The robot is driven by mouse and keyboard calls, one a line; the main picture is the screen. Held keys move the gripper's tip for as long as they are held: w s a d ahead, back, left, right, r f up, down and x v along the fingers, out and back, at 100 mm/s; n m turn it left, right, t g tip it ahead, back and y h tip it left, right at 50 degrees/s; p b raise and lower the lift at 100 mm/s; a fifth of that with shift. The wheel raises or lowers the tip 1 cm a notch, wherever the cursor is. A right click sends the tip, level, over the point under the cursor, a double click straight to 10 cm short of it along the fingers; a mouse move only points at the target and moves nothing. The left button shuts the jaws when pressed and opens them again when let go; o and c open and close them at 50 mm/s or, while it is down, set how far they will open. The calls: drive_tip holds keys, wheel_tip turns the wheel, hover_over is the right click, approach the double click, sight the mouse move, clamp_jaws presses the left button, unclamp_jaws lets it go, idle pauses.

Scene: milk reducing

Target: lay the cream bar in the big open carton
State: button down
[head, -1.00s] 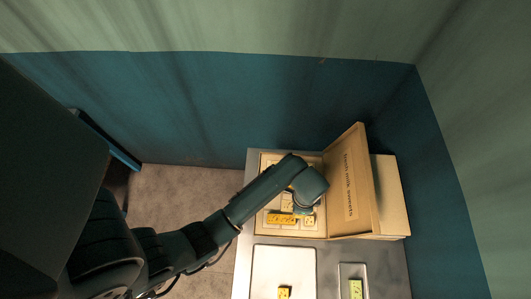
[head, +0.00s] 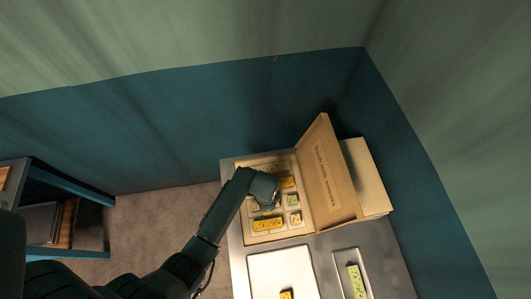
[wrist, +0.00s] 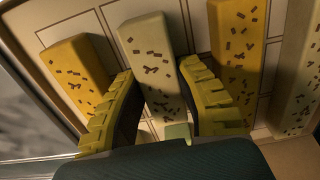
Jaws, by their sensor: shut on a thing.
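The big open carton (head: 247,240) lies on the metal table with its lid (head: 325,172) raised on the right. My gripper (head: 266,207) is down over the left middle part of the carton; the arm hides its fingers in the head view. In the wrist view, my gripper (wrist: 162,112) is shut on a cream bar (wrist: 150,62) with brown flecks, one yellow ridged finger on each side. Marked-out compartments of the carton show behind it. I cannot tell whether the bar touches the carton floor.
In the wrist view, a yellow bar (wrist: 75,68) is on the left, another yellow bar (wrist: 236,45) on the right, and a pale bar (wrist: 298,90) farther right. A pale tray (head: 275,268) and a smaller tray with a green bar (head: 355,280) stand in front.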

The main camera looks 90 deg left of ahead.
drive_tip(key=shift+f, duration=0.2)
drive_tip(key=c, duration=0.8)
unclamp_jaws()
wheel_tip(320, 180, up, 12)
drive_tip(key=shift+r+p, duration=0.2)
drive_tip(key=shift+p, duration=0.5)
